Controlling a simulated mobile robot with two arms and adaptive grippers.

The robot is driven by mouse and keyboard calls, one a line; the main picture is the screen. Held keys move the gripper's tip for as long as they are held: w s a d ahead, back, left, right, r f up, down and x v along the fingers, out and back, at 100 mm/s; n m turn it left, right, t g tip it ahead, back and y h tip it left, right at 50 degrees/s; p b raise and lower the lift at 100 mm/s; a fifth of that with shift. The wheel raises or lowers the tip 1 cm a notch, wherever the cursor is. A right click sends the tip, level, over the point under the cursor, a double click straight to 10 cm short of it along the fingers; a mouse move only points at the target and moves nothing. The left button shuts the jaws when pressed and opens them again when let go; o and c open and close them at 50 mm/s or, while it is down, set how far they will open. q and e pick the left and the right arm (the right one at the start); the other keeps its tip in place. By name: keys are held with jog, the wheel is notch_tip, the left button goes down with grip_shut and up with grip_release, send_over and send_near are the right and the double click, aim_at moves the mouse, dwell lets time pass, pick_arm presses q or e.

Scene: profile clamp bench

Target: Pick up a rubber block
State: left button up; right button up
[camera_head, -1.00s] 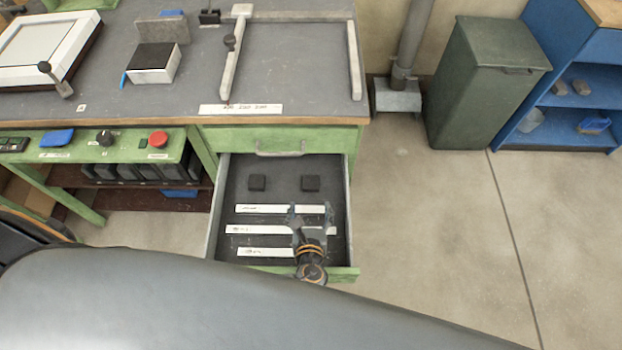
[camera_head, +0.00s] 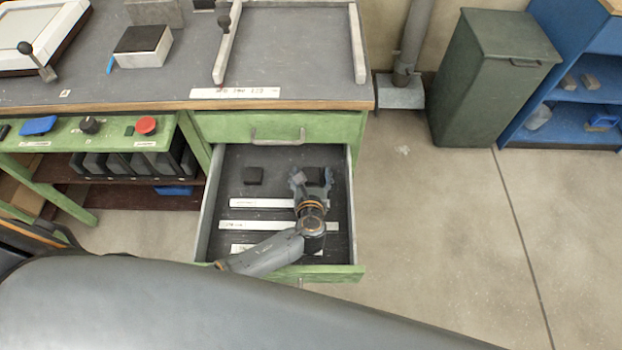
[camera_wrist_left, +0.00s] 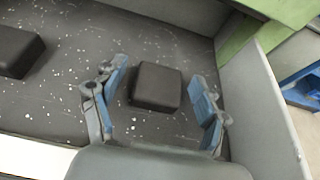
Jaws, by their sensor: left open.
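Two black rubber blocks lie on the floor of the open drawer (camera_head: 228,190). The left block (camera_head: 253,176) lies clear of my gripper. It also shows at the upper left of the left wrist view (camera_wrist_left: 18,50). The right block (camera_head: 315,176) is partly hidden by my left gripper (camera_head: 311,180) in the head view. In the left wrist view this block (camera_wrist_left: 157,86) sits between the open blue-padded fingers of my left gripper (camera_wrist_left: 160,100), with a gap on each side. My right gripper is not in view.
White labelled strips (camera_head: 265,203) lie in the drawer nearer its front. The drawer's side walls stand close to the right of my left gripper. The bench top (camera_head: 290,60) is above and behind. A green bin (camera_head: 490,80) stands at the right.

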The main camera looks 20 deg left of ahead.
pick_arm(q)
jog(key=c, duration=1.2)
jog(key=shift+c, duration=0.3)
jog(key=shift+r, duration=0.15)
